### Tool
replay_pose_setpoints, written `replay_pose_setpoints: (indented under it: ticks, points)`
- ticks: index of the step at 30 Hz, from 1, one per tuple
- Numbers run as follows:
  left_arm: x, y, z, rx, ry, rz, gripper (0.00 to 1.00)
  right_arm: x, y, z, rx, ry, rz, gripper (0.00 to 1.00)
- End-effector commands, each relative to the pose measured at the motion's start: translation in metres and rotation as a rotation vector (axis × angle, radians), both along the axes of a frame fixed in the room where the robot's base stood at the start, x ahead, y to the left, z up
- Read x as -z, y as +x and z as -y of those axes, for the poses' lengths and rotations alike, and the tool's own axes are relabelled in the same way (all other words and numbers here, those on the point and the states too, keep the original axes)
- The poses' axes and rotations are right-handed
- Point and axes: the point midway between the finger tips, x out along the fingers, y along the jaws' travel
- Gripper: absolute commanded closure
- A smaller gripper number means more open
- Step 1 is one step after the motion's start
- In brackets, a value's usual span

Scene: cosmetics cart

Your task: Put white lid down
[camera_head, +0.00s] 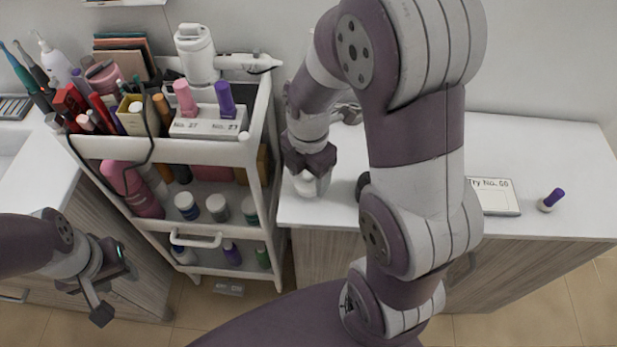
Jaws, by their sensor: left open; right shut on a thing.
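My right gripper (309,172) is over the front left corner of the white counter. It is shut on a small white piece, which looks like the white lid (307,187). The lid is at or just above the counter surface; I cannot tell whether it touches. The fingers and wrist hide part of it. My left gripper (110,290) is open and empty, low at the lower left, in front of the cabinet and apart from the cart.
The white counter (545,140) carries a sign card (493,196) and a purple-capped bottle (550,200) at the right. A crowded white cart (200,152) stands left of the counter. My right arm hides the counter's middle.

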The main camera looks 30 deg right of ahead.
Motion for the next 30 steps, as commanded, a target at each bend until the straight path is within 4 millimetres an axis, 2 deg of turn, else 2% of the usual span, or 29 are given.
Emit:
replay_pose_setpoints:
  ticks: [1, 3, 14, 15, 17, 26, 30]
  points:
    - [0.002, 0.000, 0.000, 0.000, 0.000, 0.000, 0.57, 0.010, -0.001, 0.000, 0.000, 0.001, -0.004, 0.62]
    - [0.002, 0.000, 0.000, 0.000, 0.000, 0.000, 0.57, 0.017, -0.001, 0.000, 0.000, 0.000, -0.002, 0.62]
    - [0.004, 0.000, 0.000, 0.000, 0.000, 0.000, 0.57, 0.022, 0.000, 0.001, 0.000, 0.000, 0.000, 0.62]
    - [0.004, 0.000, 0.000, 0.000, 0.000, 0.000, 0.57, 0.022, 0.000, 0.001, 0.000, 0.000, 0.000, 0.28]
    - [0.003, 0.000, 0.000, 0.000, 0.000, 0.000, 0.57, 0.021, 0.000, 0.001, 0.000, 0.000, 0.000, 0.09]
    - [0.002, 0.000, 0.000, 0.000, 0.000, 0.000, 0.57, 0.019, 0.000, 0.001, -0.001, 0.000, 0.000, 0.09]
    - [-0.002, 0.000, 0.000, 0.000, 0.000, 0.000, 0.57, -0.003, 0.001, 0.001, -0.001, -0.001, 0.007, 0.09]
